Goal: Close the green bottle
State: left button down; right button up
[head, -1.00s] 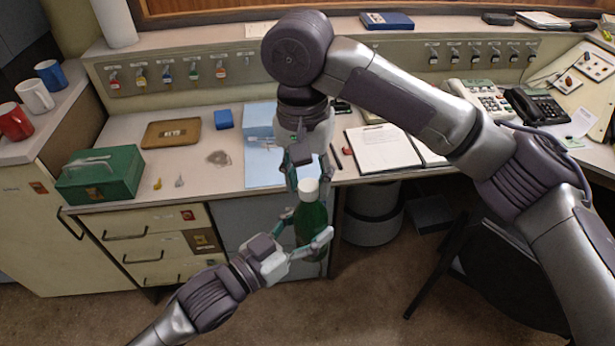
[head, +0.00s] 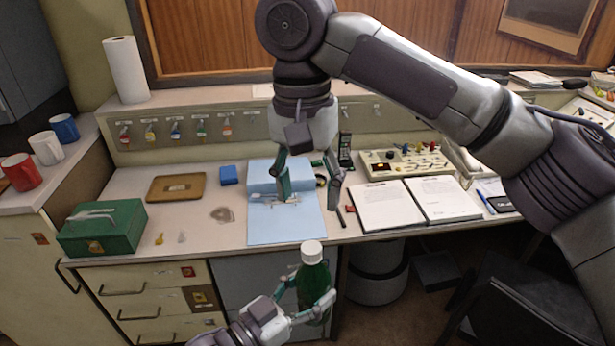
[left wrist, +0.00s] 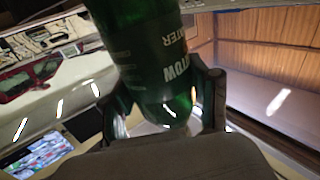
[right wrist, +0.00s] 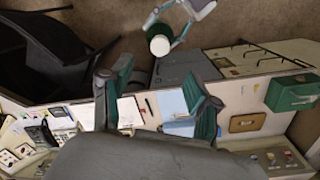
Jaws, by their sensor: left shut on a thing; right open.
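The green bottle (head: 314,285) is roughly upright in front of the desk, with a white cap (head: 312,252) on its top. I cannot tell how tightly the cap sits. My left gripper (head: 305,296) is shut around the bottle's body; in the left wrist view the bottle (left wrist: 150,60) with white lettering stands between the fingers. My right gripper (head: 308,200) is open and empty, above and behind the cap, over the desk's front part. In the right wrist view the cap (right wrist: 160,46) lies beyond the open fingers, apart from them.
The desk holds a blue folder (head: 285,225), an open binder (head: 390,207), a brown tray (head: 176,187) and a green box (head: 102,230). Cups (head: 46,148) stand at the left. A dark chair (head: 510,285) is at the right. The space around the bottle is free.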

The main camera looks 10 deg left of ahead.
jog(key=shift+r, duration=0.85)
jog(key=shift+f, duration=0.1)
